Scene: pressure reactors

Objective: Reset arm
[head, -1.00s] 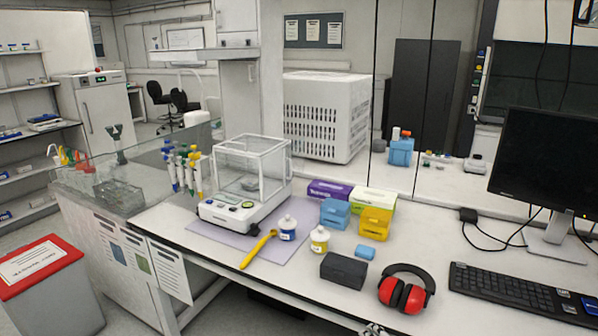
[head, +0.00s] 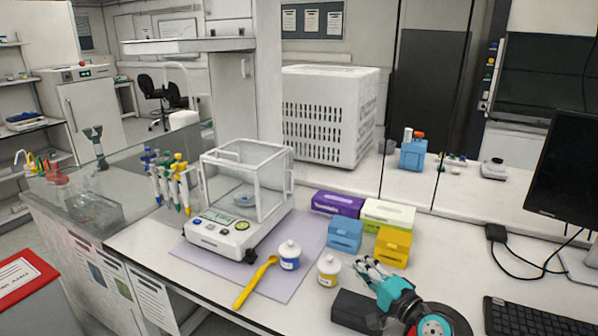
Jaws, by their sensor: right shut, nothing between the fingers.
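My right gripper (head: 366,268) is in the head view at the lower right of the bench, in front of the yellow box (head: 393,247). Its teal body points up and left, and its fingers are shut with nothing between them. It looks to be above the bench, between the yellow-labelled bottle (head: 329,270) and the yellow box, touching neither as far as I can tell. My left gripper is not in view.
An analytical balance (head: 233,207) stands on a lilac mat (head: 305,247) with a blue-labelled bottle (head: 289,256) and a yellow spatula (head: 254,283). Behind my gripper are a blue box (head: 345,235) and glove boxes. A monitor (head: 565,180) and keyboard (head: 530,318) are at right.

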